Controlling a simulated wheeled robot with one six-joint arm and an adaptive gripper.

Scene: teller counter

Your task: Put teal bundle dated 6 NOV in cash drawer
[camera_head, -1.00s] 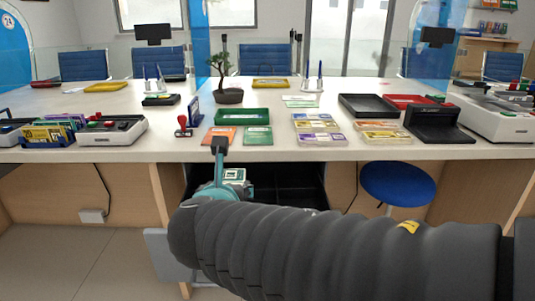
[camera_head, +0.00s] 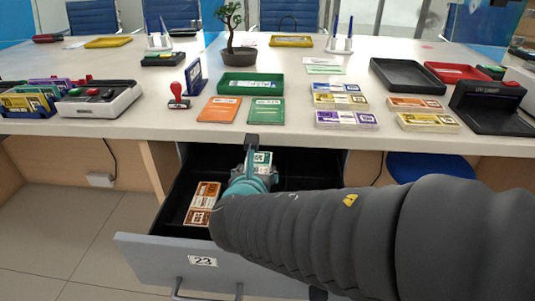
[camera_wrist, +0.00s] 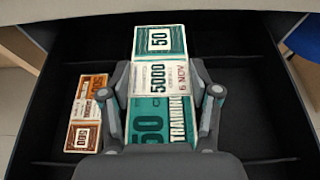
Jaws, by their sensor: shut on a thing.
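The teal bundle (camera_wrist: 160,75) has a white band printed 5000 and 6 NOV. My gripper (camera_wrist: 161,96) is shut on it, one finger on each long side, in the wrist view. In the head view the teal bundle (camera_head: 262,159) shows in part past my gripper (camera_head: 252,172), which hides the rest. The bundle is over the open black cash drawer (camera_head: 180,190), numbered 23 on its front. I cannot tell whether it touches the drawer floor. An orange-brown bundle (camera_head: 203,203) lies in the drawer to the left, and it also shows in the wrist view (camera_wrist: 88,112).
The counter edge (camera_head: 300,140) runs just behind and above the drawer. On the counter stand a green tray (camera_head: 250,84), orange and green booklets, a red stamp (camera_head: 178,95) and several banded bundles (camera_head: 345,119). A blue stool (camera_head: 440,167) is at the right.

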